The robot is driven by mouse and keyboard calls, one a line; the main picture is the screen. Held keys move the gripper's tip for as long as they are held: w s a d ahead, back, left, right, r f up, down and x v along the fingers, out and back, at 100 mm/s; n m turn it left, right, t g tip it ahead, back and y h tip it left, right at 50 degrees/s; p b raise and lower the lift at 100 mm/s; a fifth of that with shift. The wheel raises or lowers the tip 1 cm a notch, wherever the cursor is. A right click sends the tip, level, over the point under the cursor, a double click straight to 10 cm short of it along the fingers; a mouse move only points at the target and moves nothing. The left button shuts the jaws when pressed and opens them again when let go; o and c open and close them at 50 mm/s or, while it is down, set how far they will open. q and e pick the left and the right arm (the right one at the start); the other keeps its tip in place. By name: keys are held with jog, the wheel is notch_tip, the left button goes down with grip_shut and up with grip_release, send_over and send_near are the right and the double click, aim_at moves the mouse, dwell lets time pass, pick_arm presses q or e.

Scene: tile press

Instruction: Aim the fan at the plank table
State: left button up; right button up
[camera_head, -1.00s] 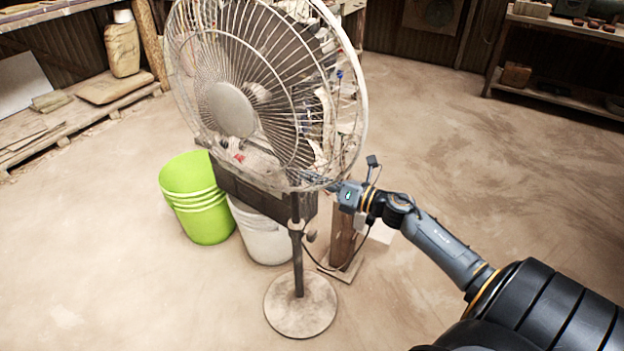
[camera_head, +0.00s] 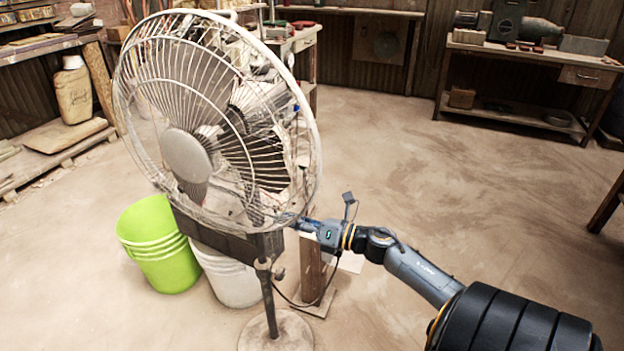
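The standing fan (camera_head: 187,155) has a large round wire cage, a pale hub and a dark box below the cage. Its thin pole rises from a round base (camera_head: 275,331) on the floor. The fan's front faces left and toward me. My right gripper (camera_head: 284,218) is at the cage's lower right edge, by the dark box. Its fingertips overlap the wires, so I cannot tell whether they grip anything. My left gripper is out of view. Which furniture is the plank table is unclear; a cluttered table (camera_head: 297,38) stands partly hidden behind the fan.
A green bucket (camera_head: 158,245) and a white bucket (camera_head: 228,277) stand close behind the fan's pole. A wooden post on a foot (camera_head: 312,270) stands beside it. Low plank shelving (camera_head: 60,165) lies at left. A workbench (camera_head: 540,52) is at back right.

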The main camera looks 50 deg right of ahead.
jog(key=v, duration=0.8)
dwell(0.4)
